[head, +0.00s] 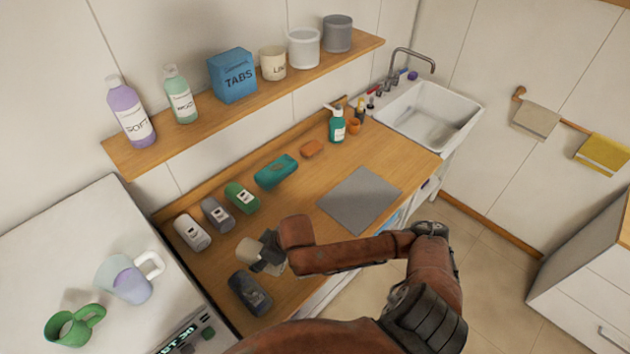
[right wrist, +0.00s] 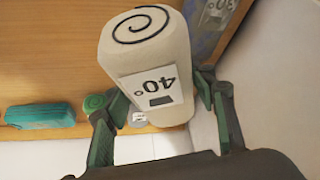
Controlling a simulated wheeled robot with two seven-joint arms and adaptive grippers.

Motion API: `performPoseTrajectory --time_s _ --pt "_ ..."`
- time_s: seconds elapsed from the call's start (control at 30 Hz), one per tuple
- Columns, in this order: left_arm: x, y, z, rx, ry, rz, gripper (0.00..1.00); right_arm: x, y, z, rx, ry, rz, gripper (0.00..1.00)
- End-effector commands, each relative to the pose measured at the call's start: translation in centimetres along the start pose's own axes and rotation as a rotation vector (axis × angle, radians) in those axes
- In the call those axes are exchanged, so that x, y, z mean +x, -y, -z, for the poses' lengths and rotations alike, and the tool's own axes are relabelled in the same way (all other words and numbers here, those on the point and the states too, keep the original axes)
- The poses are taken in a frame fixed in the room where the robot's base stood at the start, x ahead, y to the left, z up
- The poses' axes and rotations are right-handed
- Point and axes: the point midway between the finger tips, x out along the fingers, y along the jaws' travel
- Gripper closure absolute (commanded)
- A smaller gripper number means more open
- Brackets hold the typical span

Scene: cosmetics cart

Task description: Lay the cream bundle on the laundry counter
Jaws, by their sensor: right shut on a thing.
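The cream bundle (right wrist: 150,50) is a rolled cloth with a dark spiral on its end and a white 40° tag. It sits between the fingers of my right gripper (right wrist: 160,105), which is shut on it. In the head view the right gripper (head: 266,254) and the cream bundle (head: 248,249) are over the near left part of the wooden laundry counter (head: 300,205). My arm and gripper hide part of the bundle there. I cannot tell whether it touches the counter. My left gripper is not in view.
Near the bundle are a dark roll (head: 250,292), a white roll (head: 192,232), a grey roll (head: 217,214) and a green roll (head: 241,197). A teal bundle (head: 276,171) lies further back. A grey mat (head: 360,199) lies bare at the right, before the sink (head: 428,112).

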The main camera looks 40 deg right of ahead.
Motion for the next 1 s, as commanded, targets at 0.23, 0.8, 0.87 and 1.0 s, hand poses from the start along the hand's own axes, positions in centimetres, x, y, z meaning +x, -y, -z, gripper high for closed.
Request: performPoseTrajectory --time_s 0.23,0.8,0.87,1.0 --pt "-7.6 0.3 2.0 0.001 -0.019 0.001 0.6 -4.4 3.2 -4.0 -0.216 0.007 0.123 0.78" --pt "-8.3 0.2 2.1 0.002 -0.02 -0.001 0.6 -5.5 4.4 -7.9 -0.37 -0.003 0.206 0.78" --pt "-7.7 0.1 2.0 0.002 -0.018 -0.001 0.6 -4.9 3.5 -7.7 -0.369 -0.002 0.204 0.78" --pt "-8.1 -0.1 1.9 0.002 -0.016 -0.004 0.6 -3.7 0.9 -7.0 -0.365 0.0 0.206 0.78"
